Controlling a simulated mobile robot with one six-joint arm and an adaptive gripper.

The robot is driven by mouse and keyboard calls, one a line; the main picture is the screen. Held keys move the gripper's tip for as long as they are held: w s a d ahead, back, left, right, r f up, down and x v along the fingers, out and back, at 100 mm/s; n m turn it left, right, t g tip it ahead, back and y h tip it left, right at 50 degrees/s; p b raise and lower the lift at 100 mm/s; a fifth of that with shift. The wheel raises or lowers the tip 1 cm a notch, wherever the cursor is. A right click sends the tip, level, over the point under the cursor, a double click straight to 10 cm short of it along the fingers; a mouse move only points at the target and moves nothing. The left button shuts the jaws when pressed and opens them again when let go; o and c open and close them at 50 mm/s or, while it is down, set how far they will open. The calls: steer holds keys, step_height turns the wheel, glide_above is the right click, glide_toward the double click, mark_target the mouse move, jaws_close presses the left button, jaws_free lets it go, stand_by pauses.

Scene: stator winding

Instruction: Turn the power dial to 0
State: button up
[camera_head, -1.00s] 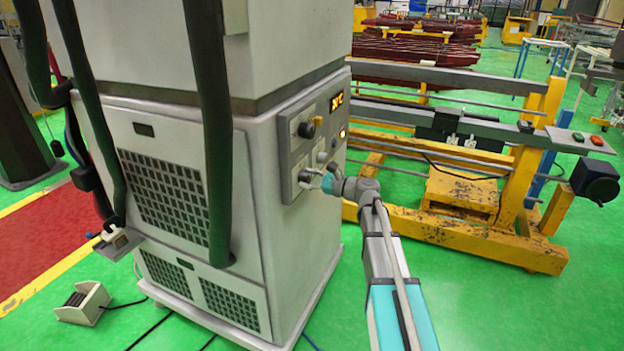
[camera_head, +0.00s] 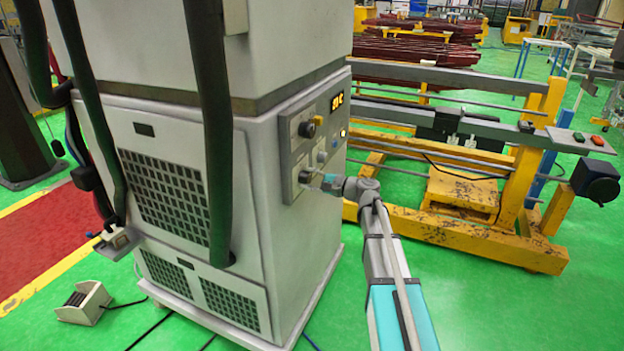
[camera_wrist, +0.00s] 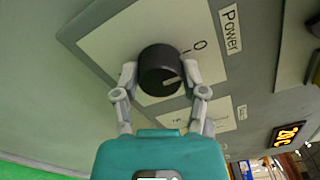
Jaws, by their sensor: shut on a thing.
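The black power dial (camera_wrist: 157,68) is on a pale plate in the wrist view, beside a "Power" label (camera_wrist: 231,28) and a "0" mark (camera_wrist: 200,45). Its white pointer line (camera_wrist: 172,81) lies on its lower right side and does not point at the 0. My gripper (camera_wrist: 161,74) is shut on the dial, with one finger on each side.
The grey cabinet (camera_head: 262,210) carries another black knob (camera_head: 307,129) higher on the panel and a lit orange display (camera_head: 337,102). A yellow frame machine (camera_head: 450,235) stands behind my arm on the right. Green floor is open in front.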

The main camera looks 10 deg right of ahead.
steer(key=shift+a, duration=0.1)
steer(key=o, duration=1.1)
steer(key=shift+o, duration=0.2)
steer(key=shift+d, duration=0.2)
steer(key=v, duration=1.1)
steer(key=shift+s+d, duration=0.25)
